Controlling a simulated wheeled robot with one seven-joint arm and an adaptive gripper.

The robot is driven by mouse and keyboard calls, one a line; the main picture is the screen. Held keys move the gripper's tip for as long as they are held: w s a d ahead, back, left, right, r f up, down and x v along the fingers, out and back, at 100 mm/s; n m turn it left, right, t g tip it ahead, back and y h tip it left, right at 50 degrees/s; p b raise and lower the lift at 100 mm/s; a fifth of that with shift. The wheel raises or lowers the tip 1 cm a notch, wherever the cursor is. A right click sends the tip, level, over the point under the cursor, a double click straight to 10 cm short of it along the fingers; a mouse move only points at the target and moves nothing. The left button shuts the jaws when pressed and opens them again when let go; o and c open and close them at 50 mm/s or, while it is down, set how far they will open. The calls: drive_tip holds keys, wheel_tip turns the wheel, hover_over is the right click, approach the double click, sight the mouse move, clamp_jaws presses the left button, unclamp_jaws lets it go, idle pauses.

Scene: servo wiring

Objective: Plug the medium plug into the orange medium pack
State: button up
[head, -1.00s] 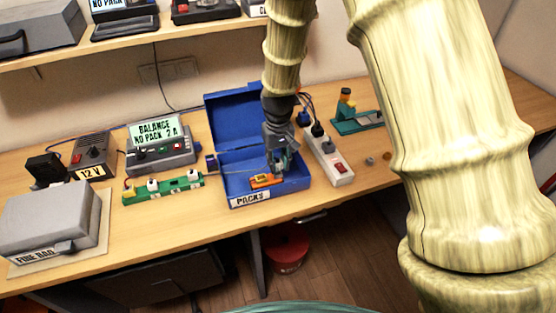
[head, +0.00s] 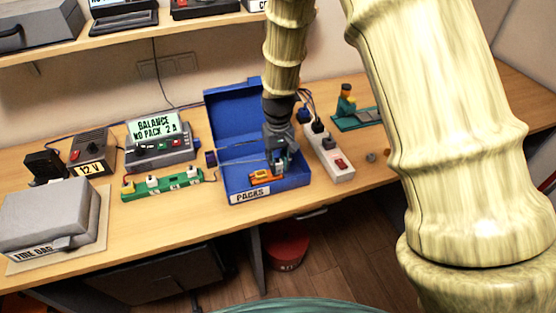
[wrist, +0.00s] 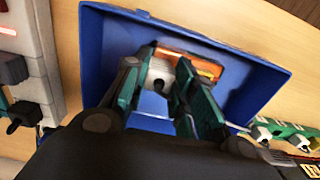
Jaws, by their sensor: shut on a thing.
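The orange pack (head: 262,177) lies inside the open blue box labelled PACKS (head: 290,184), near its front wall. It also shows in the wrist view (wrist: 205,67), just beyond my fingertips. My gripper (head: 281,163) reaches down into the box, at the right of the orange pack. In the wrist view my gripper (wrist: 166,82) is shut on a white plug (wrist: 160,72), held between the two green fingers. The plug's front faces the orange pack and appears close to it or touching it; I cannot tell whether it is seated.
A green board with several sockets (head: 190,178) lies left of the box, before the balance charger (head: 160,152). A white power strip (head: 330,155) stands close on the right. The box's raised lid (head: 232,112) is behind my gripper. A grey FIRE BAG box (head: 55,215) sits far left.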

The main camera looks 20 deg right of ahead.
sight(278, 162)
drive_tip(key=shift+f, duration=0.25)
drive_tip(key=o, duration=0.9)
drive_tip(key=shift+r, duration=0.1)
wheel_tip(278, 162, up, 12)
drive_tip(key=shift+f, duration=0.1)
idle(0.5)
